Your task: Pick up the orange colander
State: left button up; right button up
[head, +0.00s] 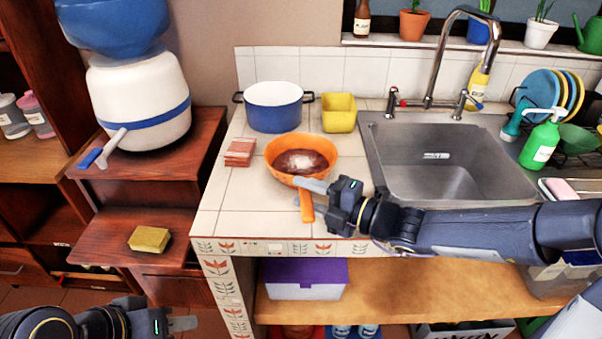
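The orange colander (328,149) sits on the tiled counter left of the sink, its inside dark brown and shiny. An orange handle-like piece (307,208) lies just in front of it; I cannot tell if it joins the colander. My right gripper (305,184) reaches in from the right, its fingers at the colander's front edge, above the orange piece. Its fingers overlap in this view, so their gap and any contact are unclear. My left gripper (186,323) is low at the bottom left, away from the counter, its opening also unclear.
A blue pot (274,112) and a yellow container (339,113) stand behind the colander. Reddish-brown squares (240,152) are stacked to its left. The sink (450,168) is to the right. A yellow sponge (149,239) lies on the wooden shelf. The counter's front left is clear.

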jog(key=shift+w+a, duration=0.35)
jog(key=shift+a, duration=0.25)
grip_shut()
jog(key=shift+r, duration=0.1)
